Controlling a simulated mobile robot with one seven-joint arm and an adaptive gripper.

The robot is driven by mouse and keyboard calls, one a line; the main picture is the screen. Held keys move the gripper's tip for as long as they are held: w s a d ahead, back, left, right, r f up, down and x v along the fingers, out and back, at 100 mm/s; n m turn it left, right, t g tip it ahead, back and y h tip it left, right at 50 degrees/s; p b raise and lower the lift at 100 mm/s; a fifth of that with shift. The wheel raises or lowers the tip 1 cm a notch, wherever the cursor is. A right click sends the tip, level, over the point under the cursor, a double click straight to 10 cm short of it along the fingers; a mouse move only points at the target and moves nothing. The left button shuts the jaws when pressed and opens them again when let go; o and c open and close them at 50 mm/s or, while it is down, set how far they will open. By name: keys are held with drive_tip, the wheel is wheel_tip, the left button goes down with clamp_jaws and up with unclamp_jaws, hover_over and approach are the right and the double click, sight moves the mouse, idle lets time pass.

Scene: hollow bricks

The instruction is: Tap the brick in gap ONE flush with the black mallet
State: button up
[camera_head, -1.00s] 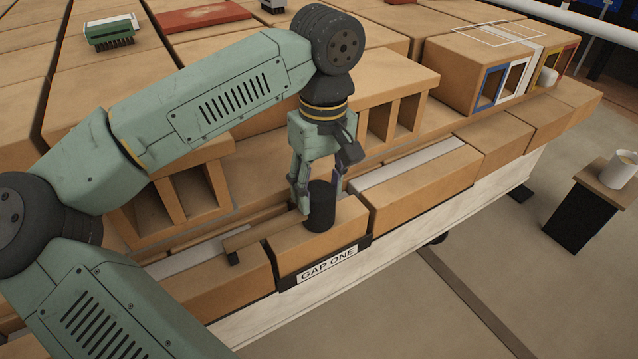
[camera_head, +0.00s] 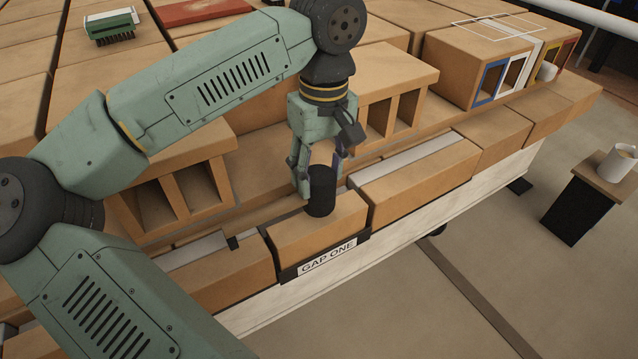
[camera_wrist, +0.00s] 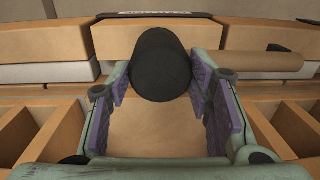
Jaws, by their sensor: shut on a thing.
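The brick in gap ONE (camera_head: 325,229) sits in the front row above the black "GAP ONE" label (camera_head: 328,258). It seems to stand a little proud of its left neighbour; the exact height is hard to judge. My gripper (camera_head: 321,176) points down over it, shut on the black mallet (camera_head: 321,195). In the wrist view the dark mallet head (camera_wrist: 161,65) is between the purple-padded fingers, and its wooden handle (camera_wrist: 262,63) runs off to the right. The head is over the brick top (camera_wrist: 110,40); whether they touch is unclear.
Neighbouring bricks (camera_head: 225,278) and (camera_head: 420,183) flank the gap. Hollow bricks (camera_head: 400,95) stand behind my gripper. A green brush (camera_head: 112,25) lies at the back left. A mug (camera_head: 617,163) stands on a small stand at right.

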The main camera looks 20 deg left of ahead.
idle(0.3)
drive_tip(key=shift+f+b, duration=1.4)
drive_tip(key=shift+f, duration=0.25)
drive_tip(key=shift+r+p, duration=1.05)
drive_tip(key=shift+r, duration=0.45)
drive_tip(key=shift+r, duration=0.1)
wheel_tip(320, 180, up, 6)
drive_tip(key=p, duration=0.4)
